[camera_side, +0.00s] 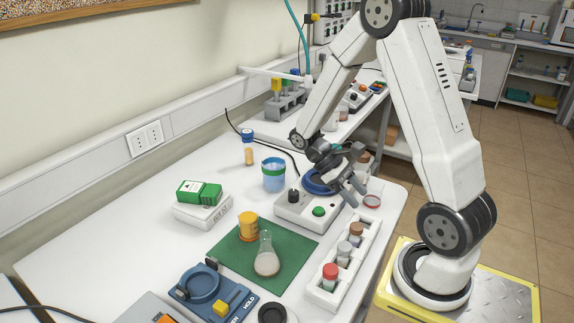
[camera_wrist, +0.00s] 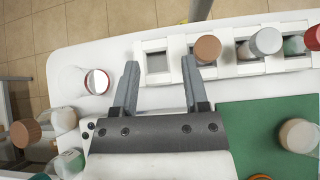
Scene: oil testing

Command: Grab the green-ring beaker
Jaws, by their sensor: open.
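My gripper (camera_side: 354,190) is open and empty, above the far end of the white rack in the side view. In the wrist view its fingers (camera_wrist: 159,64) point at the rack's empty end slot. A small clear container with a greenish part (camera_wrist: 68,162) is at the wrist view's lower left, partly cut off. A beaker with blue liquid (camera_side: 273,175) stands left of my arm.
The white rack (camera_side: 325,290) holds several capped vials. A green mat (camera_side: 223,252) carries a flask (camera_side: 266,256) and an orange-yellow jar (camera_side: 249,227). A white device with a blue ring and green button (camera_side: 292,208) stands beside my gripper. The table's left is mostly clear.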

